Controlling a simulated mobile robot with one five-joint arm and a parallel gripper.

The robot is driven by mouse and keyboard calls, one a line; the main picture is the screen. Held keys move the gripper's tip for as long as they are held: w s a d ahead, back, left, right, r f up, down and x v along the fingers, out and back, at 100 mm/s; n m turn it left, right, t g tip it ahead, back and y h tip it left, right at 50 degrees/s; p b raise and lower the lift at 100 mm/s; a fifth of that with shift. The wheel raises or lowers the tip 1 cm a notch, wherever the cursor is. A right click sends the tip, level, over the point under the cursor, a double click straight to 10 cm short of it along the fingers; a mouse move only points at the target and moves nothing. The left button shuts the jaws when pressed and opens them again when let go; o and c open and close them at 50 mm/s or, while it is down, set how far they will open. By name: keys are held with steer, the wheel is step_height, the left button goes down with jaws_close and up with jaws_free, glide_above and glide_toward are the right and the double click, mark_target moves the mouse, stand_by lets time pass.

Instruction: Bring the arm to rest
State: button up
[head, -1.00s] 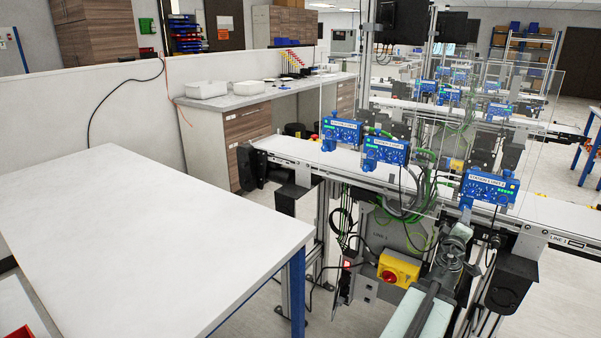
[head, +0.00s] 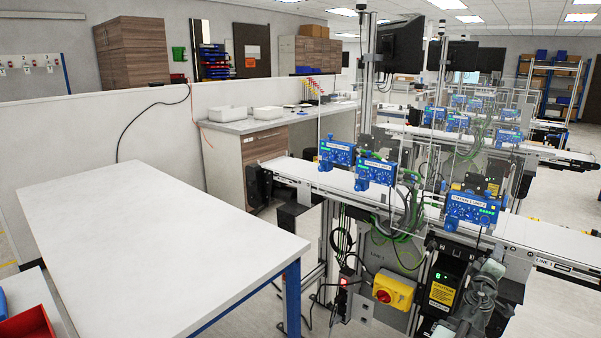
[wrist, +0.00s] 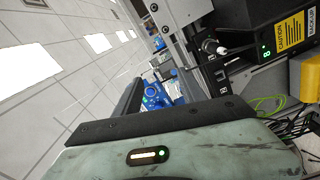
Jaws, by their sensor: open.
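My arm (head: 482,290) shows at the bottom right of the head view, in front of the conveyor line. In the wrist view my gripper (wrist: 160,112) shows as a pale green housing with dark edges and a small lit indicator. It is open, and I see nothing held in it.
A white conveyor (head: 315,175) with blue station units (head: 472,208) runs behind my arm. A yellow switch box (head: 394,291) and a black caution-labelled box (head: 443,283) are close left of it. A bare white table (head: 150,235) stands at left, with a red bin (head: 27,328) beside it.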

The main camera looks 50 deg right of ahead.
steer(key=w+a+f+m+y+p, duration=0.1)
steer(key=w+a+m+y+p, duration=0.2)
steer(key=w, duration=2)
steer(key=w+a+f+t+y+p, duration=0.15)
steer(key=w+a+f, duration=0.25)
steer(key=w+a, duration=0.6)
steer(key=w+a+f+t+y, duration=0.15)
steer(key=w+a+f, duration=0.25)
steer(key=w+a, duration=0.65)
steer(key=w+a+f+n+y, duration=0.15)
steer(key=w+a, duration=0.25)
steer(key=a, duration=0.4)
steer(key=w+a+f+y+p, duration=0.1)
steer(key=w+a+f+y, duration=0.15)
steer(key=w+a, duration=0.4)
steer(key=w+a+f+y, duration=0.2)
steer(key=a+y, duration=0.1)
steer(key=a, duration=0.7)
steer(key=s+a+n+g+y+p, duration=0.1)
steer(key=a+n+y, duration=0.1)
steer(key=a, duration=1.2)
steer(key=a+f+n+g+y, duration=0.1)
steer(key=a+n+g+y, duration=0.1)
steer(key=a, duration=1.2)
steer(key=shift+s+a+f+y+p, duration=0.25)
steer(key=shift+s+y+p, duration=0.15)
steer(key=shift+y, duration=0.1)
